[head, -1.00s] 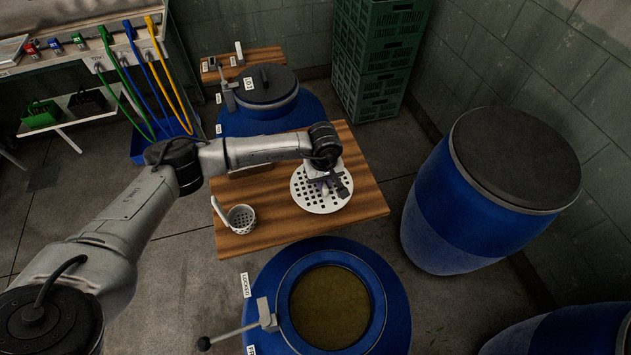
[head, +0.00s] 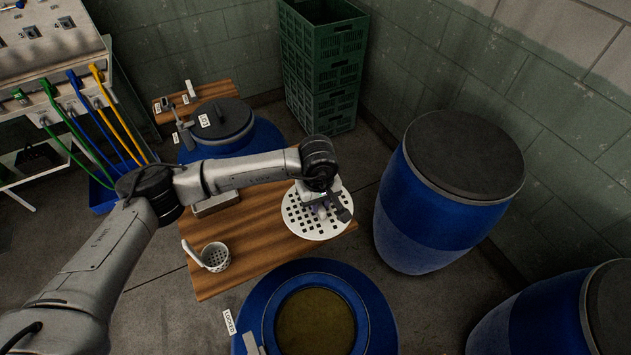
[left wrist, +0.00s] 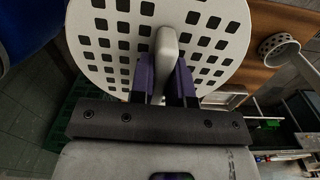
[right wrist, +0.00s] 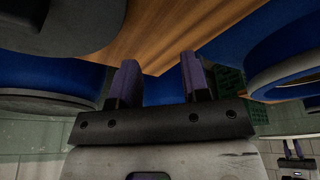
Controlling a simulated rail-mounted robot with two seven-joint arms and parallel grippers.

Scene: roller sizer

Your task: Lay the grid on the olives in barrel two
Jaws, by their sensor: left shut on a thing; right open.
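The grid (head: 296,222), a round white plate with square holes and an upright handle, is over the right part of the wooden table. My left gripper (head: 324,206) is shut on the grid's handle (left wrist: 166,45), as the left wrist view shows. Whether the grid clears the table is hard to tell. The open blue barrel (head: 378,312) at the bottom of the head view holds a brownish-green surface of olives (head: 315,322); its number is not readable. My right gripper (right wrist: 160,70) is open and empty in the right wrist view, outside the head view.
A perforated white cup with a handle (head: 215,257) stands on the wooden table (head: 240,275), left of the grid. A lidded blue barrel (head: 268,137) stands behind, another (head: 425,225) to the right. Green crates (head: 322,70) are stacked at the back.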

